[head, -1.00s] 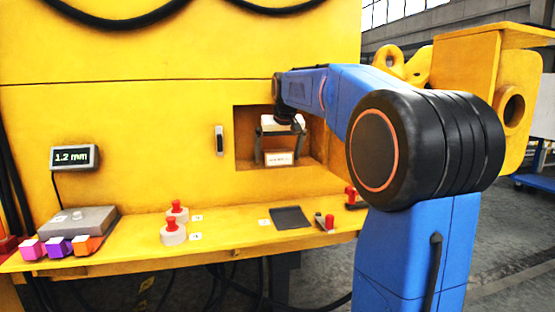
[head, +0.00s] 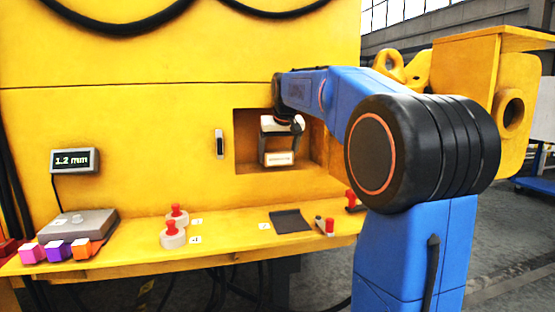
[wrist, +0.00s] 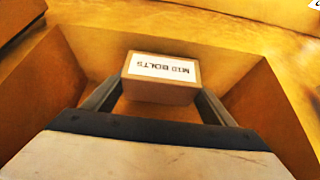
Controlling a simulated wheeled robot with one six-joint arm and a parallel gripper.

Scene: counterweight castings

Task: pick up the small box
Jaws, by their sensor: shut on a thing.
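The small box (wrist: 160,90) is a brown carton with a white label reading "M10 BOLTS", upside down in the wrist view. In the head view the box (head: 279,159) is inside the square recess in the yellow wall. My gripper (head: 279,152) reaches into the recess, its fingers on both sides of the box. In the wrist view my gripper (wrist: 159,100) is shut on the box, one finger against each side. Whether the box touches the recess floor is hard to tell.
The recess (head: 244,140) has walls close around my gripper. Below it, the yellow shelf (head: 235,232) carries red-knobbed weights (head: 173,235), a dark pad (head: 290,220), coloured cubes (head: 58,249) and a grey device (head: 78,224). A gauge (head: 75,160) reads 1.2 mm.

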